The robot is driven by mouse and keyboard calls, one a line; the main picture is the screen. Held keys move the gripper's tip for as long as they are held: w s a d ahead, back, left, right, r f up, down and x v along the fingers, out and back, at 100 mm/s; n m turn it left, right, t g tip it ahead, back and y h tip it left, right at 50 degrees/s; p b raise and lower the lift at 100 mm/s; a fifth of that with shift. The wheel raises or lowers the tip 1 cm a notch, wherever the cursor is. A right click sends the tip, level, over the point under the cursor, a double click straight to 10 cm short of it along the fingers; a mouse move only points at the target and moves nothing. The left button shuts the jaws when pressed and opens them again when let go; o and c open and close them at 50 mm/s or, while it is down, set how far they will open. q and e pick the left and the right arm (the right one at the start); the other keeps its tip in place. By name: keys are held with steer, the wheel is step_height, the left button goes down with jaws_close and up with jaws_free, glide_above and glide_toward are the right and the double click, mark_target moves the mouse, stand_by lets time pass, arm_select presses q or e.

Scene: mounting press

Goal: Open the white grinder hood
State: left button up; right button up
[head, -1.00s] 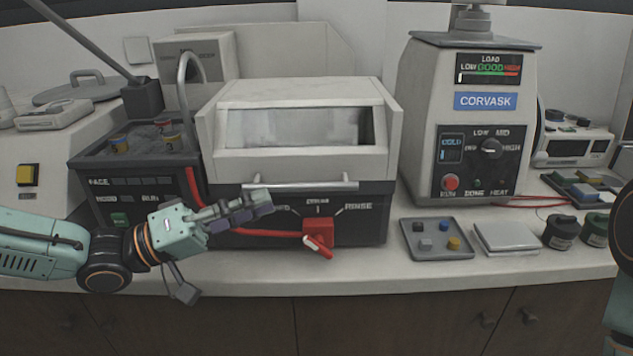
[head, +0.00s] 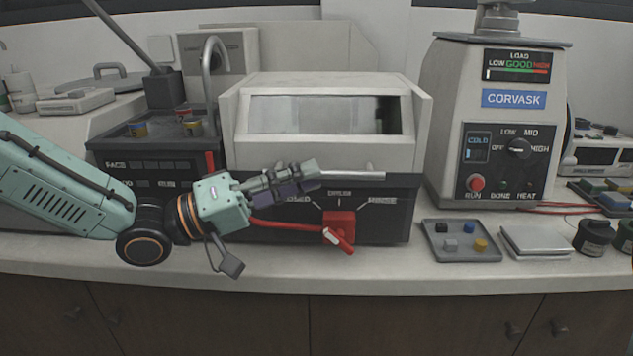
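The white grinder hood (head: 320,155) with its dark-framed window (head: 325,115) sits lowered on the grinder's dark base. A metal bar handle (head: 355,176) runs along the hood's front lower edge. My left gripper (head: 312,176) is at the left part of this handle, its fingers pointing right and covering that part of the bar. I cannot tell whether the fingers are around the bar or just in front of it, nor whether they are closed. My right gripper is out of view.
The CORVASK press (head: 490,130) stands to the right. A grey tray (head: 461,241) with small colored pieces lies on the counter. The counter front is mostly clear.

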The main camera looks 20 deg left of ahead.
arm_select(q)
steer(key=shift+w+d, duration=0.3)
steer(key=shift+d, duration=0.05)
steer(key=shift+w+d+r+b, duration=0.15)
steer(key=shift+r+b, duration=0.05)
steer(key=shift+b, duration=0.2)
steer(key=shift+w+d, duration=0.35)
steer(key=shift+d, duration=0.15)
steer(key=shift+s+a+r, duration=0.1)
steer(key=shift+s+a, duration=0.05)
steer(key=shift+a, duration=0.1)
steer(key=shift+c, duration=0.2)
steer(key=shift+d, duration=0.15)
jaws_close()
